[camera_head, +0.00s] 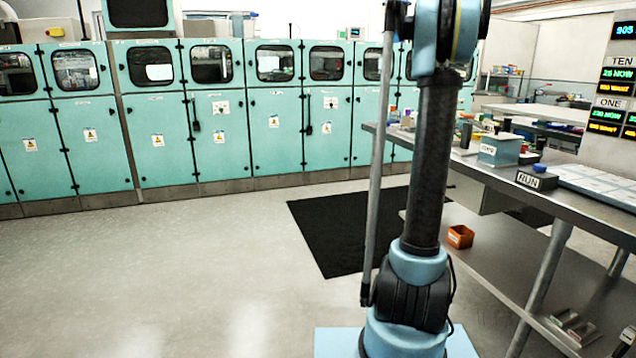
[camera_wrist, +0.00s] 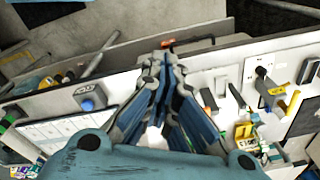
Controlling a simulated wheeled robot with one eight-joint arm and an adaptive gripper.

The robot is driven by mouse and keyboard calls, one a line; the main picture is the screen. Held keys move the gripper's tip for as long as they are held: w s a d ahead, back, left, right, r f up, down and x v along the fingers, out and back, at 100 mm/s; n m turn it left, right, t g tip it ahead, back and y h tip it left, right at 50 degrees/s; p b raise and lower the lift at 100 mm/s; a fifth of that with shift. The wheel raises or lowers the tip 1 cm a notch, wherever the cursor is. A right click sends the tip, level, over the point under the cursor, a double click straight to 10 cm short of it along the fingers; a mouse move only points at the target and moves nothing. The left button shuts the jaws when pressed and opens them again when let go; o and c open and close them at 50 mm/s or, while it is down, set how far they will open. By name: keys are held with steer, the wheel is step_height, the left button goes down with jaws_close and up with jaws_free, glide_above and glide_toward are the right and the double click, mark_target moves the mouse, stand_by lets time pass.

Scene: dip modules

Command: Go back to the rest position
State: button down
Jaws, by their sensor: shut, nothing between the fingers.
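My gripper (camera_wrist: 165,62) shows in the wrist view with its fingers together and nothing held between them. It points over the bench area, apart from the things below it. In the head view my arm stands upright in front of the camera, and its upper end leaves the top of the picture. My gripper is out of sight there.
A bench (camera_head: 468,158) stands at the right with a RUN box (camera_head: 537,178), a teal box (camera_head: 499,150) and a pale tray (camera_head: 603,184). An orange bin (camera_head: 460,237) sits on its lower shelf. Teal cabinets (camera_head: 222,130) line the back. The floor at left is clear.

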steer(key=s+a+f+n+t, duration=0.1)
steer(key=s+a+f+n, duration=0.9)
steer(key=s+a+f, duration=0.65)
steer(key=s+a+f+n, duration=0.2)
steer(key=s+f+n, duration=0.1)
steer(key=s+f, duration=0.4)
steer(key=s+a+f+n, duration=0.2)
steer(key=s+f+n, duration=0.1)
steer(key=s+f, duration=0.5)
steer(key=s+a+f+n+t, duration=0.1)
steer(key=s+f+n, duration=0.3)
steer(key=f, duration=0.9)
steer(key=s+a, duration=0.1)
steer(key=s, duration=0.2)
steer(key=shift+s+y, duration=0.25)
steer(key=shift+y, duration=0.15)
steer(key=shift+w+f, duration=0.15)
steer(key=shift+w, duration=0.35)
